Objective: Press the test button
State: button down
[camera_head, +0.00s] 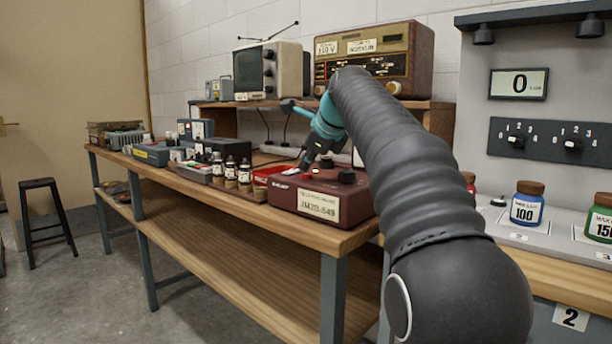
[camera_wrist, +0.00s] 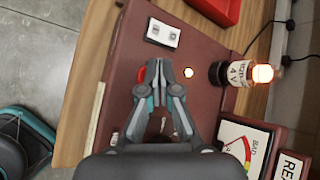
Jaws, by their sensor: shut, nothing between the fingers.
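A dark red tester box (camera_head: 285,200) with a cream label stands at the near end of the wooden bench; its top also shows in the wrist view (camera_wrist: 122,50). A red round button (camera_wrist: 141,74) is on this top, partly hidden by a finger. I cannot read a label for it. My gripper (camera_head: 304,167) is shut and empty, pointing down at the box top. In the wrist view its closed fingertips (camera_wrist: 163,72) are just right of the red button. Whether they touch anything is unclear. A small lit lamp (camera_wrist: 187,73) is right of the fingertips.
A white socket piece (camera_wrist: 163,33) and a glowing bulb on a 4 V holder (camera_wrist: 240,73) are nearby. A gauge marked BAD (camera_wrist: 245,143) stands near the gripper.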

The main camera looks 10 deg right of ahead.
aim_at(307, 175)
jog(key=shift+f, duration=0.5)
dwell(0.5)
jog(key=shift+r, duration=0.2)
jog(key=shift+r+p, duration=0.7)
jog(key=shift+p, duration=0.2)
jog(key=shift+r, duration=0.1)
notch_tip(307, 175, up, 3)
jog(key=p, duration=0.3)
jog(key=shift+r, duration=0.9)
